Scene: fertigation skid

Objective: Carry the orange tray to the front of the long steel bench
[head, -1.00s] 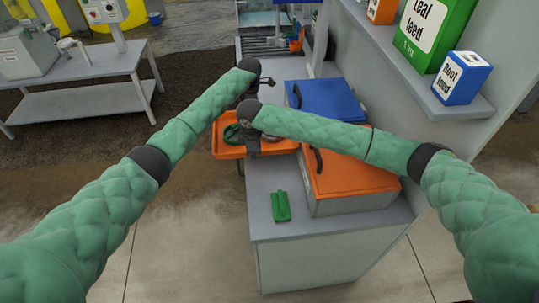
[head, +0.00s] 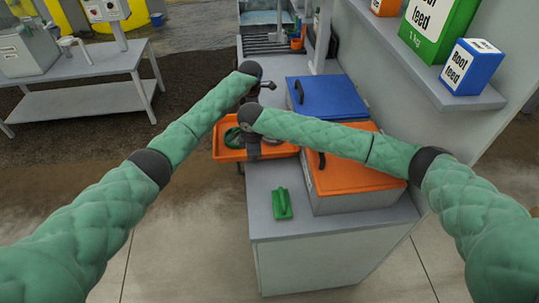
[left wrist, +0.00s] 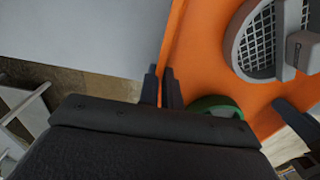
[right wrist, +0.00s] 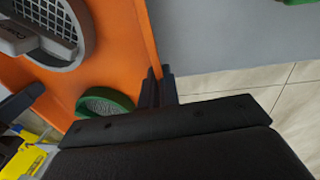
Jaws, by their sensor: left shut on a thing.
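The orange tray (head: 229,155) is in the middle of the head view, beyond the near counter's end. Its bare floor shows in the left wrist view (left wrist: 200,60) and the right wrist view (right wrist: 115,45). In it are a green ring (right wrist: 105,103) and a grey round part with mesh (left wrist: 258,40). My left gripper (left wrist: 160,88) is shut on one rim of the tray. My right gripper (right wrist: 158,88) is shut on another rim, its fingers either side of the wall. In the head view the forearms hide much of the tray.
A grey counter (head: 265,225) bears a green hand tool (head: 282,204), an orange-lidded bin (head: 350,178) and a blue-lidded bin (head: 325,97). A shelf (head: 425,85) with feed boxes overhangs it. A steel table (head: 85,68) stands back left. Open floor lies between.

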